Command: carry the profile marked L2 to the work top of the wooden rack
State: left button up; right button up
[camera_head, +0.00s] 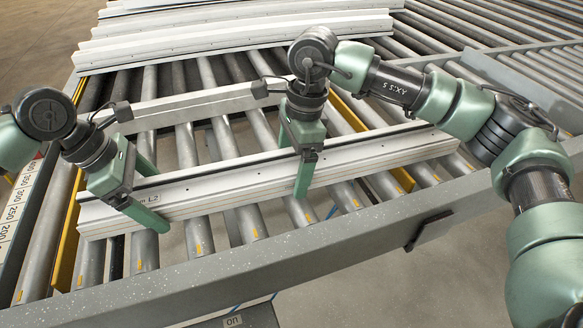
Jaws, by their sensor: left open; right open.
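The long pale profile marked L2 (235,188) lies across the rollers near the front rail, slightly slanted up to the right. The wooden rack is not in view.
Another pale profile (200,106) lies behind, partly hidden by my arms. Several more profiles (235,33) lie together at the back. The roller table's grey front rail (250,262) runs along the near side. A scale strip (22,205) is at the left edge.

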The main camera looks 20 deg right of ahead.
aim_at(289, 165)
pick_arm(q)
grip_shut()
pick_arm(e)
grip_shut()
jog(key=shift+r, duration=0.1)
pick_arm(q)
jog(key=shift+w+r, duration=0.1)
jog(key=shift+r, duration=0.05)
pick_arm(e)
jog(key=shift+r, duration=0.1)
